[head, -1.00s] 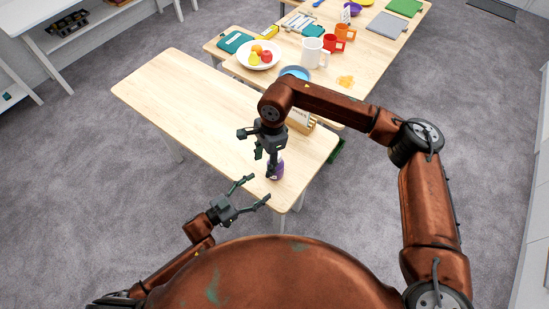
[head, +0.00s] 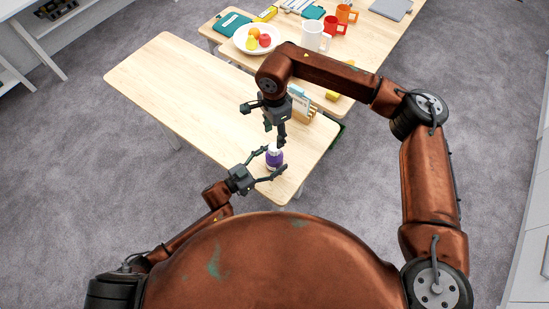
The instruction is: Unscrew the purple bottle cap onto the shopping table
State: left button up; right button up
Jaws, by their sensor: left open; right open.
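The purple bottle (head: 274,160) stands upright near the front edge of the light wooden shopping table (head: 190,95). A whitish top shows on it, partly hidden by my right gripper. My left gripper (head: 277,159) is open, with its fingers on both sides of the bottle; I cannot tell whether they touch it. My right gripper (head: 264,122) is open, pointing down just above and behind the bottle, with one finger close to its top.
A small boxed item (head: 300,107) stands behind my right gripper. A second table behind holds a plate of fruit (head: 258,38), a white mug (head: 315,36), a red mug (head: 335,25) and an orange mug (head: 346,13). The table's left half is clear.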

aim_at(274, 147)
pick_arm(q)
jog(key=shift+s+d+r, duration=0.1)
pick_arm(e)
jog(key=shift+s+r, duration=0.1)
jog(key=shift+s, duration=0.1)
pick_arm(q)
jog(key=shift+c, duration=0.6)
pick_arm(e)
jog(key=shift+w, duration=0.15)
pick_arm(q)
jog(key=c, duration=0.5)
grip_shut()
pick_arm(e)
jog(key=m, duration=1.6)
jog(key=shift+m, duration=0.3)
jog(key=m, duration=0.5)
jog(key=shift+m, duration=0.4)
jog(key=m, duration=0.8)
jog(key=shift+m, duration=0.3)
jog(key=shift+f+m, duration=0.3)
jog(key=shift+f, duration=0.05)
pick_arm(q)
jog(key=shift+f, duration=0.2)
pick_arm(e)
notch_tip(274, 147, down, 7)
jog(key=shift+f, duration=0.2)
